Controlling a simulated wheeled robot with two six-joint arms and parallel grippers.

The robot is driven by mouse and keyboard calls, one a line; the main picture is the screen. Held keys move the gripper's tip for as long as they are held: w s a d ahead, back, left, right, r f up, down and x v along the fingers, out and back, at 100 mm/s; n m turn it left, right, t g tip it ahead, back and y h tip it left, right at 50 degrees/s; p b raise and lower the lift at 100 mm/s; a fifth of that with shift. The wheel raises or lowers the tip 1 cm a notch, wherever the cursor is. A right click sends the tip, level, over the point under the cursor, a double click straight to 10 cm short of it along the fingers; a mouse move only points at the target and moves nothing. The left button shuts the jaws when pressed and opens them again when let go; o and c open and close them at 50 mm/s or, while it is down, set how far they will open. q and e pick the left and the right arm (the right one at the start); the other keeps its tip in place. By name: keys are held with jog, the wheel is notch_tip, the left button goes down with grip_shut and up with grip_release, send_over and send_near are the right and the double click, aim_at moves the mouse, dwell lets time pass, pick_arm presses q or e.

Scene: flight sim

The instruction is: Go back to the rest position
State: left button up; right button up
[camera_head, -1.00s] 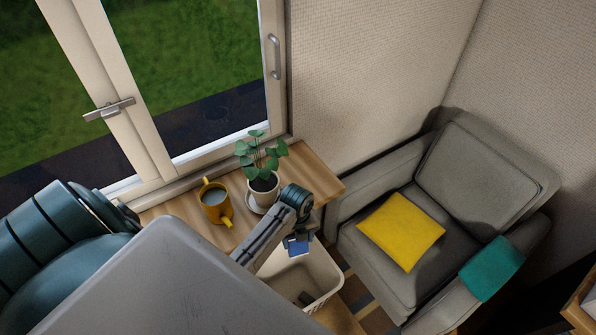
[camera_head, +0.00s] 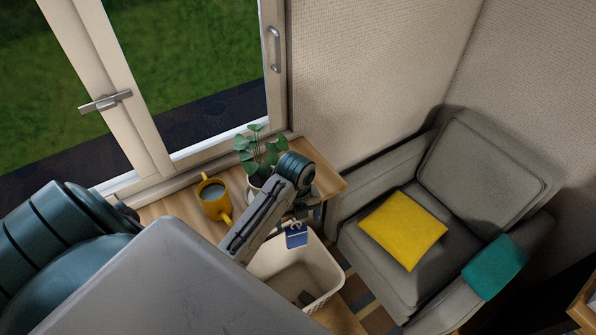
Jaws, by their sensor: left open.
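My left arm reaches in from the lower left over a wooden table (camera_head: 322,181). Its teal wrist joint is in front of the plant pot, and my left gripper (camera_head: 304,208) shows only partly below it, dark and small. It is open, and I see nothing held between its fingers. A small blue piece with a pale mark (camera_head: 296,239) is just below the gripper, at the back edge of the bin; I cannot tell what it hangs on. My right gripper is not in view.
A cream bin (camera_head: 323,271) with something dark inside is beside the table. A grey armchair (camera_head: 480,185) with a yellow cushion (camera_head: 402,230) is at the right.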

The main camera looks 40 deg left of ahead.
pick_arm(q)
jog(key=shift+r, duration=0.85)
